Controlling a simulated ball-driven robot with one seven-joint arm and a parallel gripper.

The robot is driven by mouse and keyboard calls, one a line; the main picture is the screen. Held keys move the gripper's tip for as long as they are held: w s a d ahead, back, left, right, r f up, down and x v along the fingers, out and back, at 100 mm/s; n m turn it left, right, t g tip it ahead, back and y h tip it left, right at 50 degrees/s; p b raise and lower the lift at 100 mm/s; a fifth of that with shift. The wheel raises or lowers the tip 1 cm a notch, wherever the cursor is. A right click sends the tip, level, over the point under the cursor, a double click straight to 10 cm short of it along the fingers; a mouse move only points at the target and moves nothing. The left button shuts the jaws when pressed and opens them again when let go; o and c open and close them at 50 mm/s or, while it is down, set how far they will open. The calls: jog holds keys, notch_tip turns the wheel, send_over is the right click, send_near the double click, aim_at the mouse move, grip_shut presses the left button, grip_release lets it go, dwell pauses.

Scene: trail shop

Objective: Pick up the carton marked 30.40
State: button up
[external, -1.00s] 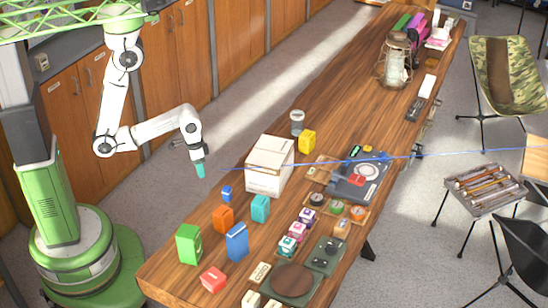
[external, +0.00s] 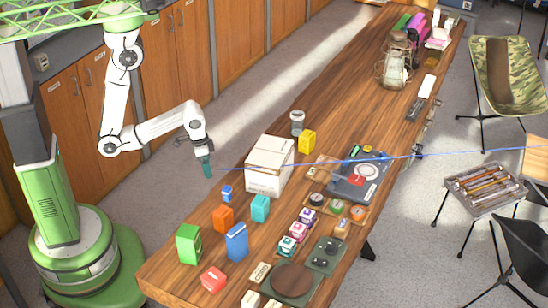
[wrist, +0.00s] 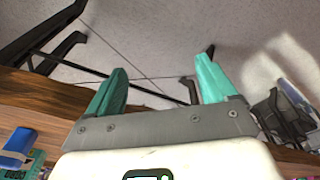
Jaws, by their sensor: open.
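Several coloured cartons stand on the near part of the wooden table: green (external: 188,244), orange (external: 223,218), blue (external: 237,243), teal (external: 260,208), red (external: 213,280), small blue (external: 227,193) and yellow (external: 307,141). Their markings are too small to read, so I cannot tell which one bears 30.40. My gripper (external: 206,170) is beyond the table's left edge, left of the white box, pointing down. In the wrist view its teal fingers (wrist: 163,80) are spread apart with nothing between them.
A large white box (external: 269,166) stands on the table (external: 345,110) to the right of my gripper.

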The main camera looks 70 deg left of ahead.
jog(key=w+d+r+m+t+h+p, duration=0.1)
jog(key=w+d+r+m, duration=0.2)
jog(key=w+r, duration=0.2)
jog(key=w+d+r+m+t+h+p, duration=0.1)
jog(key=w+d+r+m, duration=0.2)
jog(key=w+r, duration=0.3)
jog(key=w+d+r+m+t+h+p, duration=0.1)
jog(key=w+d+r+m+t, duration=0.1)
jog(key=w+r, duration=0.4)
jog(key=shift+w+d+r+m, duration=0.1)
jog(key=shift+d+r+m, duration=0.7)
jog(key=shift+d+r, duration=0.45)
jog(key=s+d+r+m+g+h, duration=0.25)
jog(key=d+m, duration=0.65)
jog(key=d, duration=0.5)
jog(key=m+g+y, duration=0.3)
jog(key=m+y, duration=0.3)
jog(key=m, duration=2)
send_over(223, 211)
jog(key=f, duration=0.3)
jog(key=shift+s+f+b, duration=0.2)
jog(key=shift+f+b, duration=0.05)
jog(key=shift+b, duration=0.15)
notch_tip(223, 211, down, 11)
jog(key=shift+w+r+p, duration=0.1)
jog(key=shift+r+p, duration=0.1)
jog(key=shift+p, duration=0.65)
